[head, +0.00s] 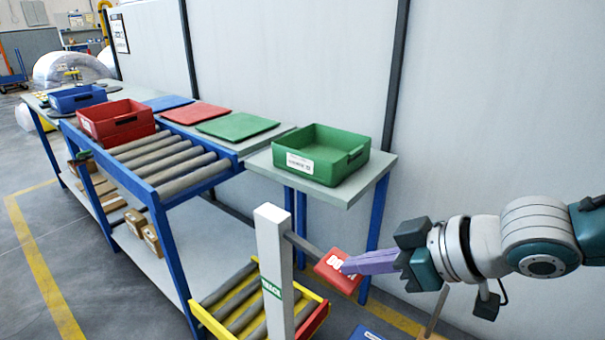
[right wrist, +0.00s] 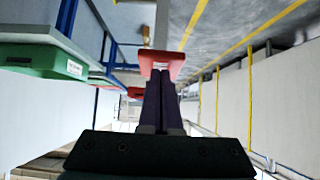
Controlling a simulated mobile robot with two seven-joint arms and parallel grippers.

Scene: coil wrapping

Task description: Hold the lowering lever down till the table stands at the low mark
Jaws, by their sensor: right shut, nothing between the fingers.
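A red paddle with white lettering (head: 335,272), which looks like a lever's end, sits on a grey bar from a pale post (head: 272,262) with a green label. My right gripper (head: 345,266) has its purple fingers shut with nothing between them. Its fingertips are at the paddle's right side and seem to touch it. In the right wrist view the closed fingers (right wrist: 161,82) point at the red paddle (right wrist: 162,62). A low yellow-and-red roller table (head: 232,287) stands behind the post, partly cut off below. I cannot make out a low mark. My left gripper is not in view.
A green bin (head: 320,153) stands on a grey side table (head: 385,163) behind the post. A blue-framed roller bench (head: 172,160) runs left with a red bin (head: 115,122), a blue bin (head: 77,97) and coloured mats. A blue piece (head: 366,334) shows at the bottom edge. The left floor is clear.

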